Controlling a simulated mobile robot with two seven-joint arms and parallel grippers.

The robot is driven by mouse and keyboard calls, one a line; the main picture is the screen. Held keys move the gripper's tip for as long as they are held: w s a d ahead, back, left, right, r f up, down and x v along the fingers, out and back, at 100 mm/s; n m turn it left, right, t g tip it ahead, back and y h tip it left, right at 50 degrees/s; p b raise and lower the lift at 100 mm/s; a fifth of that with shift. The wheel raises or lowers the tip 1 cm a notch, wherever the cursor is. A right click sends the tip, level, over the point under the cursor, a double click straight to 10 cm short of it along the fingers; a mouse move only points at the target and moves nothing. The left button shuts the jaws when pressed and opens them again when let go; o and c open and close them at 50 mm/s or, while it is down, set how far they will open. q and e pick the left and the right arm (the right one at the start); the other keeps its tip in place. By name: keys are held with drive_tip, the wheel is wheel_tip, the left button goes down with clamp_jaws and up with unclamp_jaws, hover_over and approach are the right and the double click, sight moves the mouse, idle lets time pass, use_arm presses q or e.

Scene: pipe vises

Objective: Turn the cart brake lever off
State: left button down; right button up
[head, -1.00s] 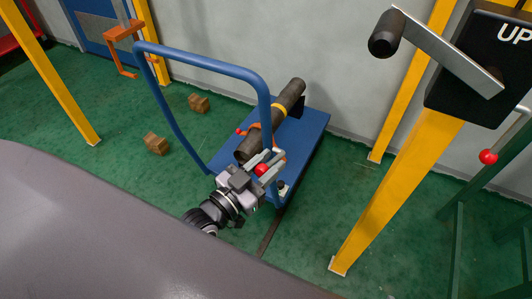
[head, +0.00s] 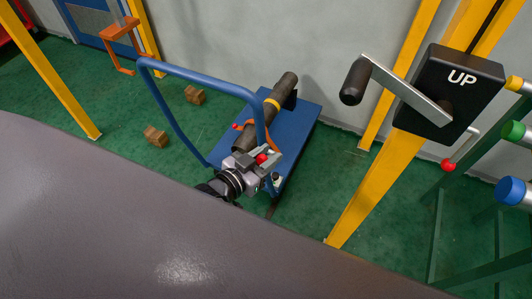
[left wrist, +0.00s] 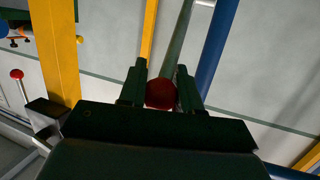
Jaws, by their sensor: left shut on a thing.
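The blue cart (head: 304,112) stands on the green floor with a blue tubular push handle (head: 200,76). The brake lever's red ball knob (head: 262,158) is near the handle's lower right post. My left gripper (head: 265,160) is shut on this knob. In the left wrist view, the dark red knob (left wrist: 161,93) sits between the two dark fingers (left wrist: 160,85), with the grey lever rod (left wrist: 176,45) running up from it. The gripper hides the lever's lower part in the head view. My right gripper is not in view.
A dark pipe (head: 285,88) with a yellow band lies on the cart, with an orange strap near its lower end. A black UP box (head: 465,95) with a crank (head: 405,93) is at right on a yellow post. Wooden blocks (head: 155,136) lie on the floor left of the cart.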

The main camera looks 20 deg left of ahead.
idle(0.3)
use_arm(q)
drive_tip(key=c, duration=0.8)
unclamp_jaws()
drive_tip(key=shift+v, duration=3.55)
